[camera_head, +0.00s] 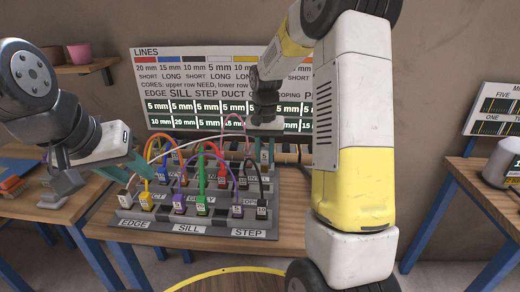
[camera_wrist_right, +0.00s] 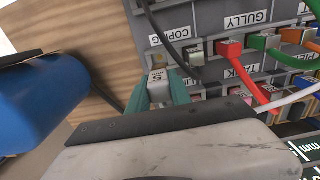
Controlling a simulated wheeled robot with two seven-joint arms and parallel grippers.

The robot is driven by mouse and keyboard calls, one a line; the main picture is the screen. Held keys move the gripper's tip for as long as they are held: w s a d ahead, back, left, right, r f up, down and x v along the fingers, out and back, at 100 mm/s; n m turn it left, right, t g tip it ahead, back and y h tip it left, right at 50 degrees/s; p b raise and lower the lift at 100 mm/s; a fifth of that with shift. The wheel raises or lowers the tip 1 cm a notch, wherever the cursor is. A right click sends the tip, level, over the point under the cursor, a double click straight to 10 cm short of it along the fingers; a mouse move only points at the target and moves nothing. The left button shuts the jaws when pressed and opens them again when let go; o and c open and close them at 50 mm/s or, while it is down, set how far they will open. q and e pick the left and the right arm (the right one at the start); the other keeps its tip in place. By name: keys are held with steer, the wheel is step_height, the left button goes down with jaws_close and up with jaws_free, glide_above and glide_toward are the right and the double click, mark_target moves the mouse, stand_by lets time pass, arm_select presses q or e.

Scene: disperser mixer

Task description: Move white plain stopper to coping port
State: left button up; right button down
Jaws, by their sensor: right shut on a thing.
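In the right wrist view, the teal fingers of my right gripper (camera_wrist_right: 158,92) are shut on a white stopper (camera_wrist_right: 158,76) with a small number label. The stopper is just beside the grey board, below the COPING label (camera_wrist_right: 167,33). A light square port (camera_wrist_right: 155,40) lies by that label. I cannot tell whether the stopper touches the board. In the head view, my right gripper (camera_head: 265,150) is at the board's back right, partly hidden by other things. My left gripper (camera_head: 142,166) is left of the board; its finger opening is unclear.
The grey board (camera_head: 190,222) on the wooden table holds several plugs with coloured looping cables. A dark cable (camera_wrist_right: 172,50) passes close to the held stopper. Neighbouring plugs sit at the GULLY label (camera_wrist_right: 242,22). The sign board (camera_head: 190,75) stands behind.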

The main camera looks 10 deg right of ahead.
mark_target(265, 170)
steer(key=shift+f, duration=0.1)
steer(key=shift+f, duration=2.8)
steer(key=shift+f, duration=2.05)
steer(key=c, duration=1.1)
jaws_free()
steer(key=shift+r, duration=3.9)
